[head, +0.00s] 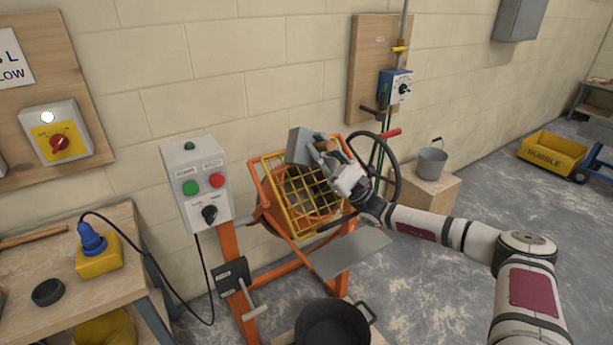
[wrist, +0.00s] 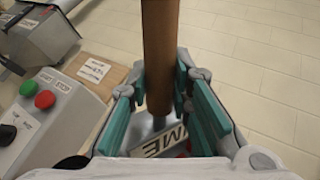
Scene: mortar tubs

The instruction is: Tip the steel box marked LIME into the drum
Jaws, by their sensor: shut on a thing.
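The steel box marked LIME (head: 299,145) is grey and held up at the upper part of the mixer's mouth. In the wrist view its label (wrist: 163,142) shows the letters IME. My gripper (head: 328,158) is shut on the box's brown round handle (wrist: 158,50), with teal pads on either side. The box looks tilted; its contents are hidden. The orange drum (head: 303,187) opens toward the camera behind a yellow grid guard (head: 272,180). I cannot tell whether the box touches the guard.
A control box (head: 196,187) with green and red buttons stands left of the drum. A black handwheel (head: 391,165) is at its right. A grey chute plate (head: 350,252) and a black tub (head: 333,325) are below. A bucket (head: 432,162) sits on a wooden block.

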